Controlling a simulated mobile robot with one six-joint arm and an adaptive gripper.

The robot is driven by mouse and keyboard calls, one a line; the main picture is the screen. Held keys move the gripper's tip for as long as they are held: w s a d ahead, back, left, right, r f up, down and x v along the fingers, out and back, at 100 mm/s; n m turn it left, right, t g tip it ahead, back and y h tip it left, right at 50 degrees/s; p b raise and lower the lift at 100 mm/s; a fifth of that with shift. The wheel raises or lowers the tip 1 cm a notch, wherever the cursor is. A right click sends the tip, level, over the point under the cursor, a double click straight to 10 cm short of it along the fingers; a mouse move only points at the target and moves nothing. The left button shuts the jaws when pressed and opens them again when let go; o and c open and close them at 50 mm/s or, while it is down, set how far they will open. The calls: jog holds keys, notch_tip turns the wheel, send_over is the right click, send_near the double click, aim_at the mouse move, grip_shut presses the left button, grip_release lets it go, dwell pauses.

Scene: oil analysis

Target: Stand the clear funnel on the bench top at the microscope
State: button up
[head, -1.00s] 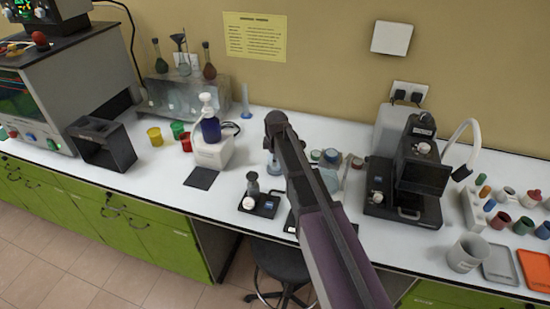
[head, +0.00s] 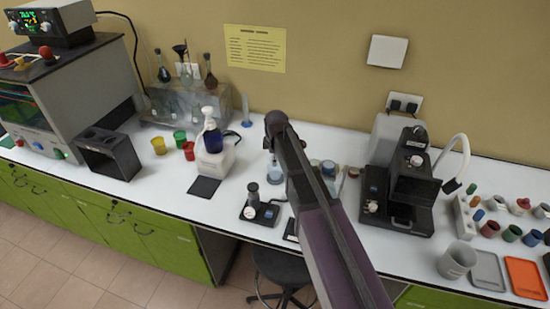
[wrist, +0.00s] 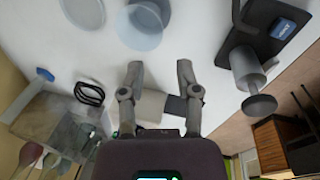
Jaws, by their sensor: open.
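A clear, pale-blue round piece (wrist: 140,38), probably the funnel, stands on the white bench in the wrist view, cut by the top edge. A clear piece (head: 274,173), seemingly the same, shows just left of my arm in the head view. My gripper (wrist: 160,72) is open, with nothing between its fingers; the clear piece is apart from it, beyond the fingertips. In the head view my arm hides the gripper. The black microscope (head: 403,180) stands on the bench to the right of my arm.
A small stand with a dark-topped piece (head: 258,208) is near the front edge, also in the wrist view (wrist: 248,75). A glass-like rack with flasks (head: 190,108) is at the back left. A grey beaker (head: 457,260) and trays are right of the microscope.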

jog(key=shift+s, duration=0.1)
dwell(0.6)
jog(key=s+d+m+g, duration=0.1)
jog(key=s+d+m, duration=0.7)
jog(key=s, duration=0.3)
jog(key=s+d+m+g, duration=0.1)
jog(key=s+d+m, duration=0.7)
jog(key=s, duration=0.3)
jog(key=shift+s+m, duration=0.2)
jog(key=shift+m, duration=0.2)
jog(key=shift+f, duration=0.1)
jog(key=shift+d, duration=0.15)
